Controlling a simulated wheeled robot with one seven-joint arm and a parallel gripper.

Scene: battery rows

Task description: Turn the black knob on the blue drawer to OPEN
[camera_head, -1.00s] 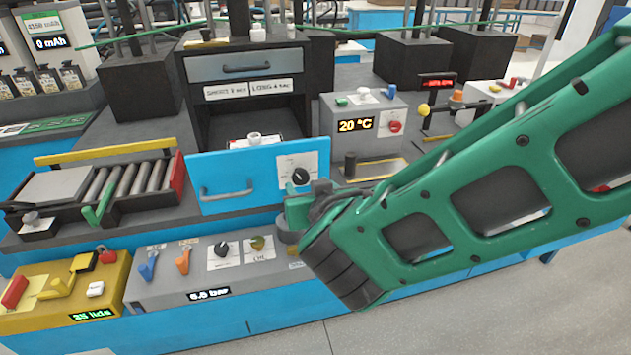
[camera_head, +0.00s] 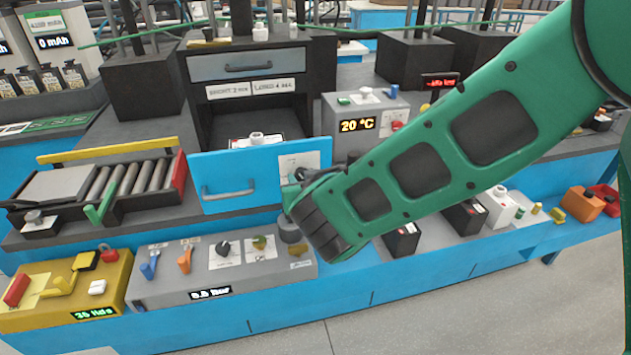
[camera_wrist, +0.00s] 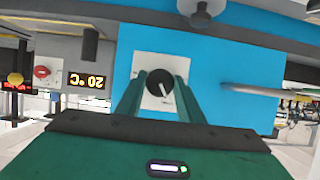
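The blue drawer (camera_head: 240,172) stands forward of its dark cabinet, with a grey bar handle (camera_head: 228,191). The white dial plate (camera_head: 305,160) is at its right end; my gripper hides the knob in the head view. In the upside-down wrist view the black knob (camera_wrist: 158,84) sits on the white plate (camera_wrist: 150,66), its white pointer slanting to the picture's lower right. Its OPEN mark cannot be read. My gripper (camera_wrist: 162,78) is open, its green fingers on either side of the knob. I cannot tell whether they touch it.
A grey panel (camera_head: 150,290) with switches and knobs lies below the drawer. A grey box showing 20 °C (camera_head: 350,110) stands to the right behind my arm. A roller tray (camera_head: 60,185) is at left. A grey round knob (camera_wrist: 200,12) shows near the drawer in the wrist view.

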